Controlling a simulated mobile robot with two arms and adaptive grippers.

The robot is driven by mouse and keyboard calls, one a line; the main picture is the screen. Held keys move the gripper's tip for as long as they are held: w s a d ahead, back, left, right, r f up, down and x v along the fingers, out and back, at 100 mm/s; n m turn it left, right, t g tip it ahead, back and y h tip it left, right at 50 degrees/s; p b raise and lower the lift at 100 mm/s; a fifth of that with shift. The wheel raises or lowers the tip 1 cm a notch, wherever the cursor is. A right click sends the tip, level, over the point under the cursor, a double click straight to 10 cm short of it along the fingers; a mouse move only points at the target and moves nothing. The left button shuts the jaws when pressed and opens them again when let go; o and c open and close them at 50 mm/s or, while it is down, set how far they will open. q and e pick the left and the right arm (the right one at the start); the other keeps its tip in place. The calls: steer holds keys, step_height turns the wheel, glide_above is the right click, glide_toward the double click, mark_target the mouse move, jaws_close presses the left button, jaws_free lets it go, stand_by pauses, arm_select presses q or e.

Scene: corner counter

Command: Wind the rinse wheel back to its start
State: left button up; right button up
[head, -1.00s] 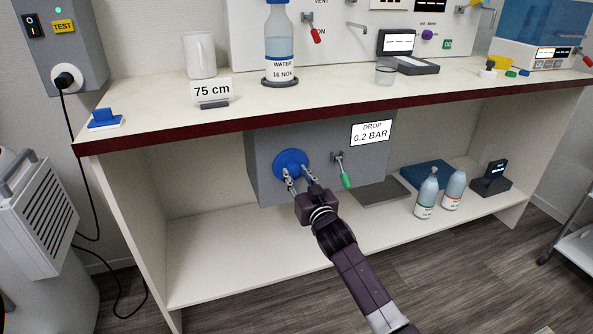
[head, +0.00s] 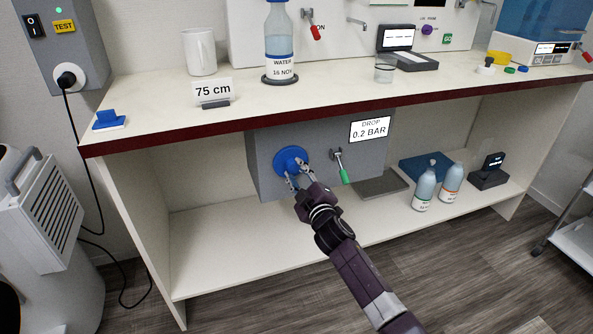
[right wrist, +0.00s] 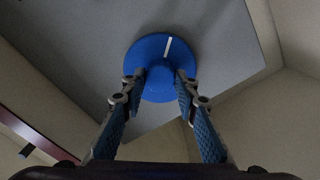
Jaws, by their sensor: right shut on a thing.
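The rinse wheel (head: 290,156) is a blue disc with a raised hub, on the front of a grey box (head: 265,180) under the counter. My right gripper (head: 297,174) comes up from below, its two fingers closed on either side of the hub. In the right wrist view the wheel (right wrist: 148,50) is seen face-on, with a white mark pointing up and slightly right. The fingertips of my right gripper (right wrist: 160,82) flank the hub there. My left gripper is not in view.
The counter's dark red edge (head: 220,131) runs above. Two bottles (head: 425,190) stand on the lower shelf to the right. The shelf's left part is clear.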

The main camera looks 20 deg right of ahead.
steer(key=shift+n, duration=1.6)
steer(key=o, duration=1.1)
steer(key=shift+o, duration=0.2)
steer(key=shift+s, duration=0.1)
steer(key=s, duration=1.1)
steer(key=shift+s+d, duration=0.15)
steer(key=shift+s, duration=0.25)
